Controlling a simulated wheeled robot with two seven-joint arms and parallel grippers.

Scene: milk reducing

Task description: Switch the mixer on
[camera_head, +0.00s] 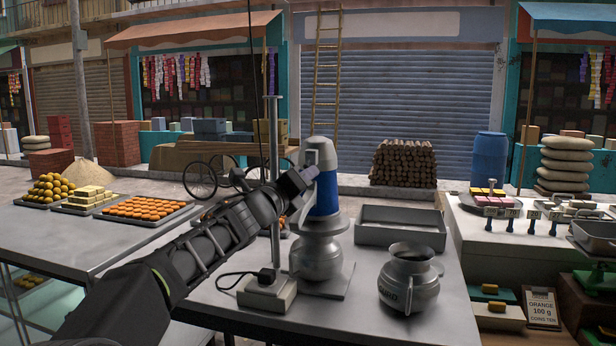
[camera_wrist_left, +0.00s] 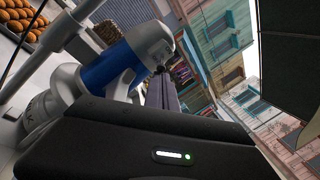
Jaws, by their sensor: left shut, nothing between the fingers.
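The mixer (camera_head: 325,204) has a blue and grey motor head mounted on a stand, with its lower part at a rounded metal pot (camera_head: 316,257). The mixer also shows tilted in the left wrist view (camera_wrist_left: 112,66). My left gripper (camera_head: 309,174) is shut and empty, at the left side of the motor head near its upper grey part. I cannot tell whether the fingertips touch it. A switch on the mixer is not clearly visible, and my gripper covers part of that side. My right gripper is out of view.
A white socket box (camera_head: 267,291) with a dark cable sits left of the pot. Trays of sweets (camera_head: 146,208) lie on the left table. A vertical pole (camera_head: 274,150) rises beside my arm.

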